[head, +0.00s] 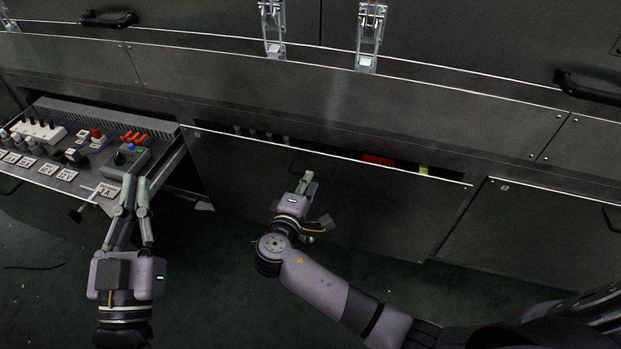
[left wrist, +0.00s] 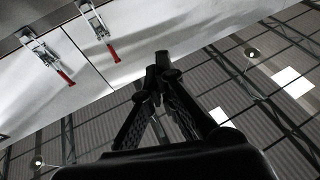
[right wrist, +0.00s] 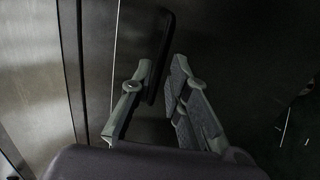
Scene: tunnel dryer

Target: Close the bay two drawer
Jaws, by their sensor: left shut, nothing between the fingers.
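The middle drawer, seemingly bay two, has a wide dark front (head: 370,200) and stands slightly open. A narrow gap along its top edge shows a red item (head: 377,160) and a yellow item (head: 423,170) inside. Its number is too small to read. My right gripper (head: 306,180) is at this front, near its upper middle. In the right wrist view its fingers (right wrist: 160,72) are apart, with a dark bar handle (right wrist: 160,55) beyond and between their tips; contact cannot be told. My left gripper (head: 136,182) is shut and empty, over the front of the left drawer.
The left drawer (head: 105,190) is pulled out, holding several switches and a grey control box (head: 125,160). The right drawer (head: 540,235) looks shut. Metal latches (head: 370,35) and black handles (head: 590,88) are on the panels above. Dark floor (head: 210,300) lies open in front.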

